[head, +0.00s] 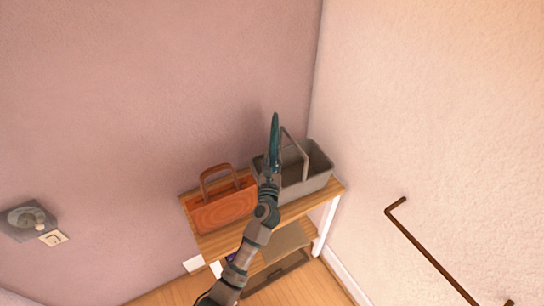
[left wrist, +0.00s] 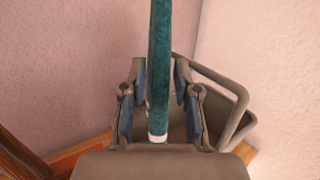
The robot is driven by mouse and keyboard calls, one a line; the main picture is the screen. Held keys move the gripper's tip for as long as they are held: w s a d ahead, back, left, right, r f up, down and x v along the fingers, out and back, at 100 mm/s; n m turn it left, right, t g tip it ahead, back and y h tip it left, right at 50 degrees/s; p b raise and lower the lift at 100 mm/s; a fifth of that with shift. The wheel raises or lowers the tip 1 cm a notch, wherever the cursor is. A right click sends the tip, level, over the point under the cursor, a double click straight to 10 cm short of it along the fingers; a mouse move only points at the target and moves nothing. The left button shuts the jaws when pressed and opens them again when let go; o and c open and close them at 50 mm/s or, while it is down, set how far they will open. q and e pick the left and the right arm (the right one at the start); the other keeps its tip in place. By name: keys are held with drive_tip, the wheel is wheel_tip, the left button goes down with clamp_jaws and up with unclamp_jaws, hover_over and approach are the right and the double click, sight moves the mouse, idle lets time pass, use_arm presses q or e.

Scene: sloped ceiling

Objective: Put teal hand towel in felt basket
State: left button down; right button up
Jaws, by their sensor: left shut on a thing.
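The teal hand towel (head: 274,138) is a narrow folded strip held upright at the end of my left arm in the head view. In the left wrist view the towel (left wrist: 160,60) stands between the fingers. My left gripper (head: 270,170) is shut on the towel; its fingers also show in the left wrist view (left wrist: 158,100). The grey felt basket (head: 317,163) with an upright handle stands on the shelf, just behind and to the right of the gripper. The arm and towel hide its left part. The right gripper is not in view.
A wooden shelf unit (head: 211,244) stands in the corner. A brown rail (head: 430,248) runs along the right wall. A switch (head: 53,238) and a grey fixture (head: 27,220) are at the far left.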

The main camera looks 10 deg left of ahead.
sight(274, 168)
use_arm(q)
drive_tip(key=f+b, duration=0.2)
drive_tip(key=f, duration=0.1)
drive_tip(key=f+b, duration=0.1)
drive_tip(key=f, duration=0.1)
drive_tip(key=shift+d+b, duration=0.25)
drive_tip(key=shift+b, duration=0.05)
drive_tip(key=shift+a+f+b, duration=0.25)
drive_tip(key=shift+f+b, duration=0.55)
drive_tip(key=shift+f, duration=0.25)
drive_tip(key=shift+d+f+b, duration=0.15)
drive_tip(key=shift+f+b, duration=0.2)
drive_tip(key=shift+f, duration=0.1)
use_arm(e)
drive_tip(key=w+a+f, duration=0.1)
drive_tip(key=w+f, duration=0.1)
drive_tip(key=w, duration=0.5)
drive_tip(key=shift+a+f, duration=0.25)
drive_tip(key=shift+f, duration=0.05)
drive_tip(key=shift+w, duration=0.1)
use_arm(q)
drive_tip(key=c, duration=0.8)
unclamp_jaws()
drive_tip(key=shift+o, duration=0.2)
drive_tip(key=s+f, duration=0.2)
drive_tip(key=s, duration=1)
